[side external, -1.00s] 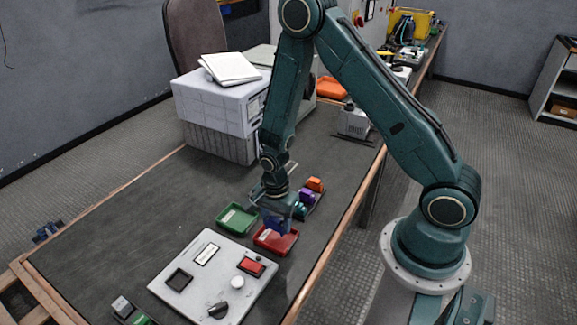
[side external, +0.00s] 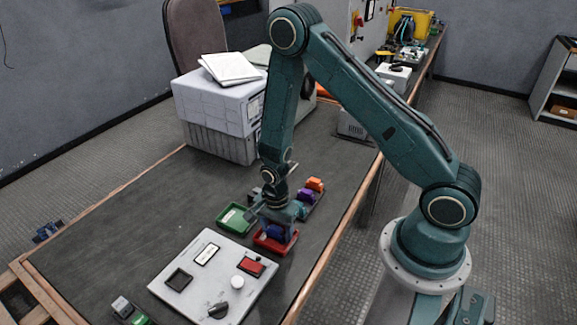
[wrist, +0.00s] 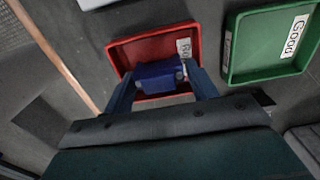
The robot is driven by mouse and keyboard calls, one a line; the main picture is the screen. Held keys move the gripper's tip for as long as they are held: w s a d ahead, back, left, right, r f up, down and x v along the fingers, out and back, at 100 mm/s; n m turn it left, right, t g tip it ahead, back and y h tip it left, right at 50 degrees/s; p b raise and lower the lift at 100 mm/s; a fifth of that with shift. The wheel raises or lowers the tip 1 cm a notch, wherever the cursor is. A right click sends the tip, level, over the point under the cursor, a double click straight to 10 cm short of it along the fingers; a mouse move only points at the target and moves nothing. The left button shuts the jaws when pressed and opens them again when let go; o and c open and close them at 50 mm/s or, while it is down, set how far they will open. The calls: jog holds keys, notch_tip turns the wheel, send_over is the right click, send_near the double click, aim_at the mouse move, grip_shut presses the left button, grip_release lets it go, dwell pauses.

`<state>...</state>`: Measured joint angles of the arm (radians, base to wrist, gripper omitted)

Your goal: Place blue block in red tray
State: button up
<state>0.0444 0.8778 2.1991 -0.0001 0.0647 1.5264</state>
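The blue block (side external: 275,231) is between the fingers of my gripper (wrist: 160,68), which look closed against its two sides. In the wrist view the blue block (wrist: 160,75) has a small silvery part at its right end. The red tray (wrist: 110,52) lies directly under it, with a white label partly showing; in the side view the red tray (side external: 270,248) is at the near right of the table. The block is within the tray's outline, low down. Whether it touches the tray floor is hidden.
A green tray (wrist: 229,62) labelled "Good" stands beside the red tray. A grey panel (side external: 215,265) with a red switch and knobs lies in front. A holder with purple (side external: 306,196) and orange (side external: 315,185) blocks is just behind my gripper.

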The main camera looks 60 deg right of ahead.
jog(key=shift+r, duration=0.15)
notch_tip(320, 180, up, 12)
dwell(1.1)
dwell(0.5)
notch_tip(320, 180, up, 17)
jog(key=n+t, duration=0.3)
jog(key=n, duration=0.5)
send_over(277, 226)
jog(key=s, duration=0.5)
jog(key=s+a+r+n+t, duration=0.1)
jog(key=s+r+n+t, duration=0.1)
jog(key=s+r+n, duration=0.7)
jog(key=s+n, duration=0.1)
jog(key=s, duration=0.2)
jog(key=shift+a+t, duration=0.3)
